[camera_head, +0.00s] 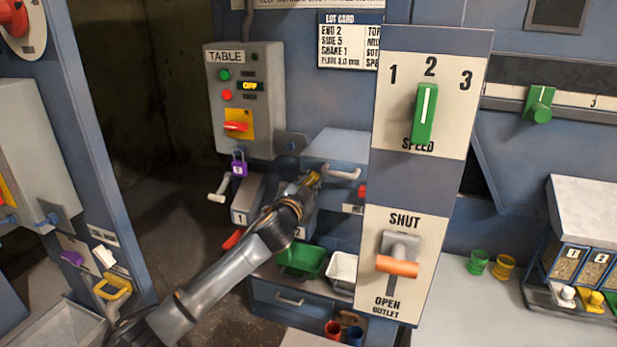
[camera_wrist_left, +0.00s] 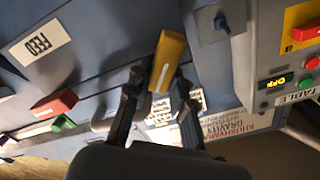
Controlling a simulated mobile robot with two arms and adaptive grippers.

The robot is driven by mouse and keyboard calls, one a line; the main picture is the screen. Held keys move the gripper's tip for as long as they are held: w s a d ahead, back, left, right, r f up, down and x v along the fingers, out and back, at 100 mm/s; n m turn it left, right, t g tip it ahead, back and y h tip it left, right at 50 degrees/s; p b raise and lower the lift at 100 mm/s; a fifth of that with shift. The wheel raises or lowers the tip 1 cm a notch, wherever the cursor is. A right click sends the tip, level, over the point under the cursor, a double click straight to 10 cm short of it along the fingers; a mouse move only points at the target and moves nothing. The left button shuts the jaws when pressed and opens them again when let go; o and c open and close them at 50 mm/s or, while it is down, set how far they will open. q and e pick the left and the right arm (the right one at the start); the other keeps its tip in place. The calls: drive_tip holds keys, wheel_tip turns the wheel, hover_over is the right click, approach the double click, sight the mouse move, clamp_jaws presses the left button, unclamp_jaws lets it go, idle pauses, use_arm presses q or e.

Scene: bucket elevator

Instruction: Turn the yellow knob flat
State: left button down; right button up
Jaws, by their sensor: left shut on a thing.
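The yellow knob (camera_wrist_left: 169,55) is a long bar with a white line near its end. In the left wrist view it stands nearly upright, leaning slightly right. My left gripper (camera_wrist_left: 160,82) has a finger on each side of it and is shut on it. In the head view my left arm reaches from the lower left and the gripper (camera_head: 303,188) is at the machine beside a grey box. There only a small yellow bit of the knob (camera_head: 314,180) shows; the gripper hides the rest. My right gripper is not in view.
A panel with a green speed knob (camera_head: 425,113) and an orange outlet handle (camera_head: 397,266) stands close right of the gripper. Green (camera_head: 301,259) and white (camera_head: 342,268) trays sit below.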

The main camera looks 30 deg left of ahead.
use_arm(q)
drive_tip(key=m, duration=0.2)
drive_tip(key=m+p, duration=0.2)
drive_tip(key=m, duration=0.1)
drive_tip(key=shift+d+f+m, duration=0.2)
drive_tip(key=shift+f+m, duration=0.05)
drive_tip(key=shift+m, duration=0.05)
drive_tip(key=shift+d+f+m+p, duration=0.1)
drive_tip(key=shift+f+m+p, duration=0.15)
drive_tip(key=shift+m, duration=0.9)
drive_tip(key=shift+f+m+p, duration=0.15)
drive_tip(key=shift+m+p, duration=0.2)
drive_tip(key=shift+m, duration=0.8)
drive_tip(key=c, duration=1.2)
unclamp_jaws()
drive_tip(key=shift+o, duration=0.2)
drive_tip(key=v, duration=1.2)
drive_tip(key=shift+f, duration=0.1)
